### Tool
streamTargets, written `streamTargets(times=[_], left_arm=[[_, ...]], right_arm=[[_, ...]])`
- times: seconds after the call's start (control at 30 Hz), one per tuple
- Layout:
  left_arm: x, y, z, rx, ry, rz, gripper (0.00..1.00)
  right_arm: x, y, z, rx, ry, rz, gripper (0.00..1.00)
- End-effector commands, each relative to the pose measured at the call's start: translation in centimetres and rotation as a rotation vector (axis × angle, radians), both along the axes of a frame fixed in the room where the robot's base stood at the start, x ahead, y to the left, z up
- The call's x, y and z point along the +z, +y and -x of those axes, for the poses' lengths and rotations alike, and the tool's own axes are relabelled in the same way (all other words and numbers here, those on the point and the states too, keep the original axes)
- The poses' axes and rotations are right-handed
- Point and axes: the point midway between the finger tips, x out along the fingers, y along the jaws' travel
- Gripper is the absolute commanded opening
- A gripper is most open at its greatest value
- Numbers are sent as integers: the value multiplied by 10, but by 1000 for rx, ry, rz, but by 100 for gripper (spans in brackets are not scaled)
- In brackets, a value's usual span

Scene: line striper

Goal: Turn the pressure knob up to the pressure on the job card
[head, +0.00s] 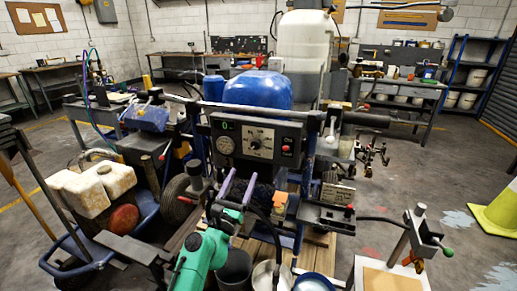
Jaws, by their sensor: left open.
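The control panel (275,128) of the striper faces me in the head view. A pressure knob (257,143) sits on a pale dial plate at its middle; its setting is too small to read. A round gauge (226,146) is left of it, under a small green display (225,126). My right gripper is not in view.
A red button (286,149) is on the panel's right side. A blue tub (70,262) with a white can (92,194) stands at the left. Buckets (270,275) stand below the machine. A yellow-green cone (495,213) is at the far right, with open floor before it.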

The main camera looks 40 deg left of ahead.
Motion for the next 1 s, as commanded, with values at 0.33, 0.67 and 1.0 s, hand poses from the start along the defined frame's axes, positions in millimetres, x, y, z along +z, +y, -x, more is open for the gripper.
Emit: streamTargets(times=[0.33,0.67,1.0], left_arm=[[39,28,-80,1,0,-2,72],[42,34,-98,1,3,-3,72],[42,33,-97,1,3,-3,0]], right_arm=[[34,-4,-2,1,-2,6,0],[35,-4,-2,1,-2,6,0],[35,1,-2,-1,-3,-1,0]])
